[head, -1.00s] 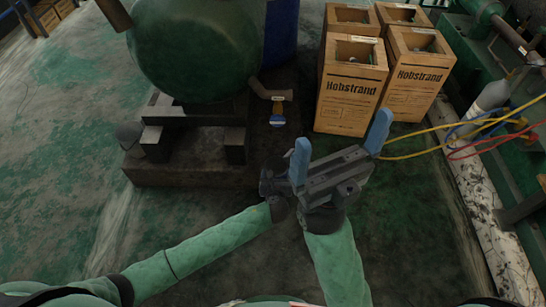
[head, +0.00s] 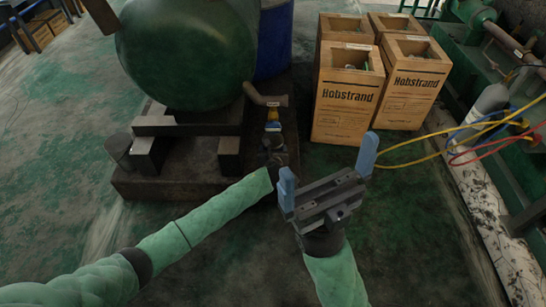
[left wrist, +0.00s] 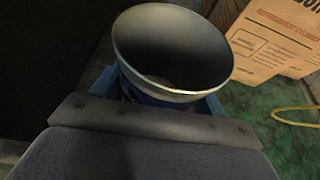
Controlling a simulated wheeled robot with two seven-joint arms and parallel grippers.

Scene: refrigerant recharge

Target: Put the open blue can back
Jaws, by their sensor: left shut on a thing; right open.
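The open blue can (left wrist: 172,50) fills the middle of the left wrist view. Its wide open mouth and dark grey inside face the camera, and a strip of blue shows below its pale rim. My left gripper (head: 272,130) is shut on it, with blue fingers at the can's sides. In the head view this gripper is beside the tank's outlet pipe, over the dark base, and the can cannot be made out clearly there. My right gripper (head: 327,170) is open and empty, its two blue fingers wide apart, in front of the wooden boxes.
A green tank (head: 186,55) with an outlet pipe (head: 262,97) stands on a dark base (head: 165,187). Several Hobstrand boxes (head: 345,105) with open tops stand right of it. A grey cylinder (head: 488,108) and coloured hoses (head: 420,160) are at the right. The near floor is clear.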

